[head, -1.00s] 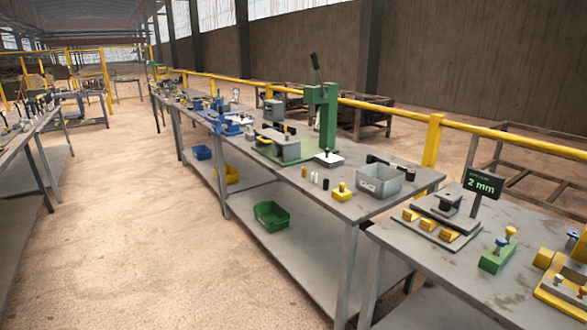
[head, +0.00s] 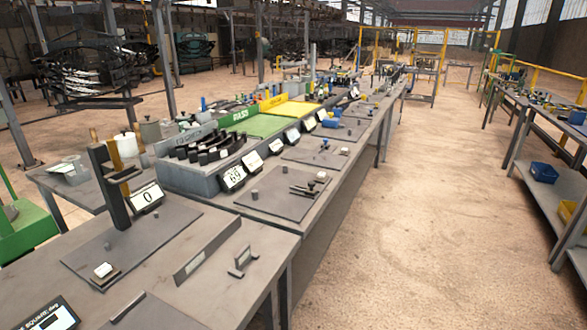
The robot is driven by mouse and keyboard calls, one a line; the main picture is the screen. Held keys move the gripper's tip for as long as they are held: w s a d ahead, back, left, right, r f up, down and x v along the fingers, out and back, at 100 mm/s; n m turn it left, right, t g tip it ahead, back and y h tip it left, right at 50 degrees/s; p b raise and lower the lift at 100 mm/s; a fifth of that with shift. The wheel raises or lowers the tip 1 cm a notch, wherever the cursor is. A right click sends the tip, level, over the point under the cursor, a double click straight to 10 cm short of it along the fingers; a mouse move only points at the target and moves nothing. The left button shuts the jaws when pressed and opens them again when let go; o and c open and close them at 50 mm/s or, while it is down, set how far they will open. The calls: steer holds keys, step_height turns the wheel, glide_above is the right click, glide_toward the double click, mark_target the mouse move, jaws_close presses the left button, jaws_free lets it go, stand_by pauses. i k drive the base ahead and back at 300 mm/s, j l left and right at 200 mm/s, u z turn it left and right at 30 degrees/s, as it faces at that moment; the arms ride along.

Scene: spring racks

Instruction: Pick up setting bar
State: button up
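I cannot tell for certain which thing is the setting bar. On the near bench, a long thin grey bar (head: 207,252) stands on edge at a slant. Right of it is a small grey piece with a short upright post (head: 242,261). Left of the bar, a dark plate (head: 150,240) carries an upright gauge stand (head: 112,190) with a "0" display (head: 146,196) and a small white-topped block (head: 104,271). Thin dark rods (head: 303,190) lie on a plate farther along the benches. My gripper is not in view.
Beyond the near bench, another bench holds a grey block with black curved pieces (head: 215,147), several displays and a green "PASS" tray (head: 262,125). A wide clear aisle (head: 430,210) runs to the right. Another bench with a blue bin (head: 543,172) stands at far right.

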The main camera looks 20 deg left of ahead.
mark_target(189, 267)
steer(key=i+u, duration=0.2)
steer(key=u, duration=0.2)
steer(key=i+l+u, duration=0.2)
steer(key=u, duration=0.25)
steer(key=i+l+u, duration=0.15)
steer(key=u, duration=0.25)
steer(key=i+l+u, duration=0.15)
steer(key=u, duration=0.3)
steer(key=l+u, duration=0.4)
steer(key=i+l+u, duration=0.15)
steer(key=l+u, duration=0.25)
steer(key=l, duration=0.5)
steer(key=l+u, duration=0.4)
steer(key=l, duration=0.5)
steer(key=i, duration=0.05)
